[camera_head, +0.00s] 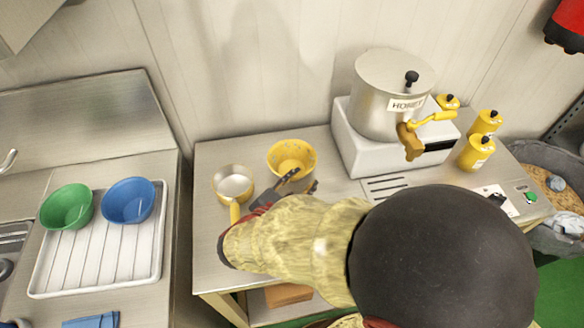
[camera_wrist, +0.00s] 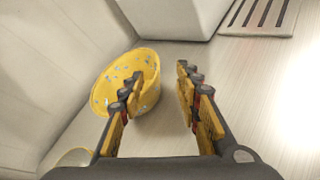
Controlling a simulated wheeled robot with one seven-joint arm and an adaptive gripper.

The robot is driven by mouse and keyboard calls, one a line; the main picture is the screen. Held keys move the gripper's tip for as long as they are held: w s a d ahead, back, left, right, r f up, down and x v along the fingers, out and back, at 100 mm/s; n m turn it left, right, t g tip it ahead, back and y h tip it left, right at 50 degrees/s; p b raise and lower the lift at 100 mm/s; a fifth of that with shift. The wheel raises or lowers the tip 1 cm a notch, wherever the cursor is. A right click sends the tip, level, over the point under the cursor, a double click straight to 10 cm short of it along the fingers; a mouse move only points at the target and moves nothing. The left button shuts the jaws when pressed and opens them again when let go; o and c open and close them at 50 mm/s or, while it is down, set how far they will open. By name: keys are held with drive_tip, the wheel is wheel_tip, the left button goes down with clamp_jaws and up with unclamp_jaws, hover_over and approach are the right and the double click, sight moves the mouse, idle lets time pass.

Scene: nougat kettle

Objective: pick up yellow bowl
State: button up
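The yellow bowl (camera_head: 292,157) stands on the metal worktop near the back wall, between a small pan and the white cooker. My gripper (camera_head: 296,184) is just in front of the bowl in the head view. I cannot tell whether the left finger touches the bowl.
A small pan (camera_head: 233,186) with a yellow handle is left of the bowl. A steel kettle (camera_head: 390,90) sits on the white cooker (camera_head: 362,152) at the right. Yellow canisters (camera_head: 476,152) stand beyond it. Green (camera_head: 66,207) and blue (camera_head: 129,201) bowls rest on a rack (camera_head: 98,262) at the left.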

sight(311, 165)
drive_tip(key=shift+w+a+f, duration=0.15)
drive_tip(key=shift+w+f, duration=0.05)
drive_tip(key=shift+w, duration=0.05)
drive_tip(key=shift+b+x, duration=0.4)
drive_tip(key=shift+x, duration=0.5)
drive_tip(key=x, duration=0.1)
drive_tip(key=b+x, duration=0.2)
drive_tip(key=x, duration=0.1)
drive_tip(key=shift+w+a, duration=0.25)
drive_tip(key=shift+a, duration=0.1)
drive_tip(key=shift+w+d+f, duration=0.1)
drive_tip(key=shift+w+d, duration=0.15)
drive_tip(key=shift+w, duration=0.3)
drive_tip(key=c, duration=0.3)
clamp_jaws()
